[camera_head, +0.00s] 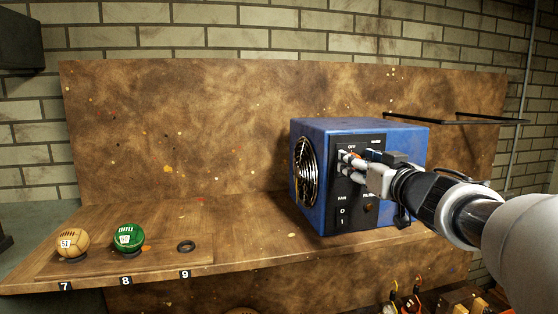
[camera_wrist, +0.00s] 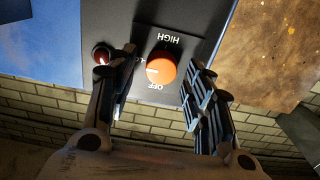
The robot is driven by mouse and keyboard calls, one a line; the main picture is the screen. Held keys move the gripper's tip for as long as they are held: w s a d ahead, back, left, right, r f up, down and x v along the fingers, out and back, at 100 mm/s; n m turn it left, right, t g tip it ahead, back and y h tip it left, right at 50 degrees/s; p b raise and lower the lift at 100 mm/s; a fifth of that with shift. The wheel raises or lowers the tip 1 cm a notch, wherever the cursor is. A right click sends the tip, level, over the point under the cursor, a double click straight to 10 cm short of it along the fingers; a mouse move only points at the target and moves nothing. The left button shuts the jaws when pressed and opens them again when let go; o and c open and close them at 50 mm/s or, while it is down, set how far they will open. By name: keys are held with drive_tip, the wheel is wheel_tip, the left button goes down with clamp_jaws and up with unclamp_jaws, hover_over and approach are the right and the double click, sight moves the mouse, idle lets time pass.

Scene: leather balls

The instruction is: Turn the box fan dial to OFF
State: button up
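The blue box fan (camera_head: 316,133) stands on the wooden shelf, with a round grille on its left and a black control panel on its front. The orange dial (camera_wrist: 161,68) shows in the wrist view, with HIGH printed above it and OFF below, both upside down. A pale mark on the dial points left, towards a label partly hidden by a finger. My gripper (camera_head: 347,160) is at the upper panel. Its two fingers (camera_wrist: 160,58) are open, one on each side of the dial, with gaps visible. In the head view my gripper mostly hides the dial.
A red round part (camera_wrist: 101,55) sits beside the left finger. A FAN rocker switch (camera_head: 341,217) is low on the panel. A tan ball (camera_head: 73,241), a green ball (camera_head: 129,237) and an empty black ring (camera_head: 186,246) are on the shelf's left. The shelf between ring and fan is clear.

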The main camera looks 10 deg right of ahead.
drive_tip(key=shift+w, duration=0.1)
drive_tip(key=c, duration=1)
drive_tip(key=shift+o, duration=0.2)
drive_tip(key=shift+a+f+n+b, duration=0.1)
drive_tip(key=shift+n+b, duration=1.1)
drive_tip(key=shift+n, duration=3.25)
drive_tip(key=shift+a+f+n+b, duration=0.1)
drive_tip(key=shift+n+b, duration=1.05)
drive_tip(key=shift+n, duration=3.3)
drive_tip(key=o, duration=1.1)
drive_tip(key=shift+c, duration=0.2)
